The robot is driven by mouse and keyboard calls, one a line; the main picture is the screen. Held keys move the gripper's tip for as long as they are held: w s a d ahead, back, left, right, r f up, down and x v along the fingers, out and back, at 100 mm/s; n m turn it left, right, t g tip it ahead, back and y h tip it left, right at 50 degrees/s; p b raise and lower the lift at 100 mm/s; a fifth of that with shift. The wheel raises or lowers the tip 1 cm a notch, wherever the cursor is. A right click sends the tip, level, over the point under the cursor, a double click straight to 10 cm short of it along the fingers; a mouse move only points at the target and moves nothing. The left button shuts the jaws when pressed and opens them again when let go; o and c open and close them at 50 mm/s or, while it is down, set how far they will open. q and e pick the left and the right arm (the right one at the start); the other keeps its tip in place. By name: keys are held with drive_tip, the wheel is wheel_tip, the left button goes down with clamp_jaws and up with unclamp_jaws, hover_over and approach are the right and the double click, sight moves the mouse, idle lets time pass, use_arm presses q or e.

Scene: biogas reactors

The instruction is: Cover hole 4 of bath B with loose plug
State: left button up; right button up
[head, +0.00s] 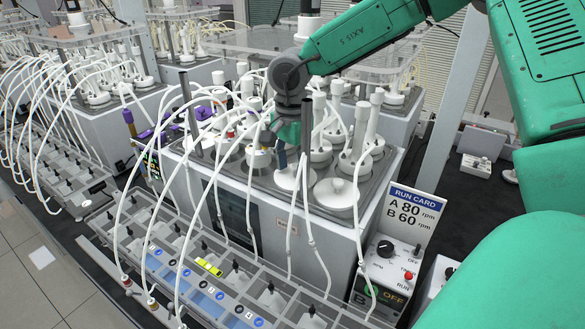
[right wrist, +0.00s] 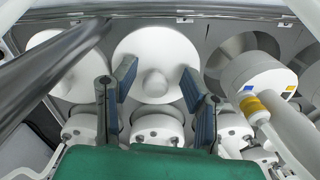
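My right gripper (head: 291,150) reaches down over the front row of the near bath (head: 272,203). In the right wrist view the gripper (right wrist: 157,92) has its blue-padded fingers apart, one each side of the knob of a round white plug (right wrist: 152,72). A gap shows between each pad and the knob. This plug also shows under the gripper in the head view (head: 288,180). A second white disc (head: 336,194) lies beside it at the bath's right front corner; it also shows in the right wrist view (right wrist: 55,62). My left gripper is not in view.
A yellow-ringed white bottle (right wrist: 255,85) stands close beside the plug, by a dark round opening (right wrist: 235,45). White-capped bottles (head: 318,145) and tubes crowd behind. A metal post (right wrist: 50,75) crosses the wrist view. A control box (head: 388,262) with a run card (head: 410,213) stands right.

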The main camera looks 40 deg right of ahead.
wheel_tip(320, 180, up, 11)
drive_tip(key=shift+d, duration=0.3)
idle(0.4)
drive_tip(key=shift+d, duration=0.35)
